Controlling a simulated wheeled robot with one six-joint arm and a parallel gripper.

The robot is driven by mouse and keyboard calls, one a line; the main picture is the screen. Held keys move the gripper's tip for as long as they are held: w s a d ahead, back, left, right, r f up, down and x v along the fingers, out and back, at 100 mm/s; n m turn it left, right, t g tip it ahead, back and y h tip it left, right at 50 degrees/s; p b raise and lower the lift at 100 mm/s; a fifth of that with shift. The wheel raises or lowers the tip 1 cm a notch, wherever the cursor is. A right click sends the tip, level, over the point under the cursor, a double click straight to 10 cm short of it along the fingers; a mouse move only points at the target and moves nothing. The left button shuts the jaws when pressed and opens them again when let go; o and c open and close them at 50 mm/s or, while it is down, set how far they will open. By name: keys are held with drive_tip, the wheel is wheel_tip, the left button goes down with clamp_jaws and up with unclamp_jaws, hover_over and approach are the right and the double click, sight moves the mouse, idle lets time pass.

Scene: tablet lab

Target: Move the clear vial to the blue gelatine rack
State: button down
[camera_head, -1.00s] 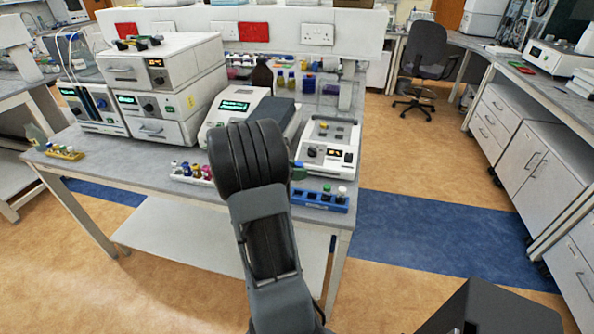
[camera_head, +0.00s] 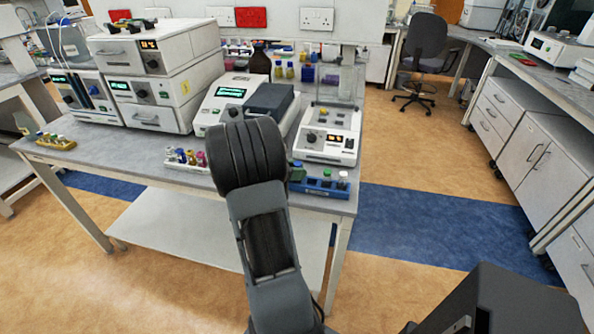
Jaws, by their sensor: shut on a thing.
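The blue rack (camera_head: 322,187) stands at the right front corner of the bench, just right of my arm. It holds small vials, one with a green cap and one with a white cap; its left end is partly covered. A small dark green piece (camera_head: 297,173) shows at the right edge of my arm, above the rack's left end; I cannot tell whether it is a vial cap. My gripper is hidden behind the thick dark joint of my arm. I cannot make out the clear vial.
The grey bench (camera_head: 130,165) carries a white rack (camera_head: 180,165) of coloured vials and a yellow rack (camera_head: 57,143) at the left. A white-and-grey device (camera_head: 328,140) stands behind the blue rack. Stacked instruments (camera_head: 150,85) fill the back left.

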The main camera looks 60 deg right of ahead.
drive_tip(key=shift+f+b, duration=0.35)
drive_tip(key=shift+f, duration=0.25)
drive_tip(key=c, duration=0.8)
unclamp_jaws()
drive_tip(key=shift+c, duration=0.2)
drive_tip(key=shift+w, duration=0.1)
drive_tip(key=v, duration=1.3)
drive_tip(key=shift+a, duration=0.35)
drive_tip(key=shift+w+r, duration=0.1)
drive_tip(key=shift+r, duration=0.05)
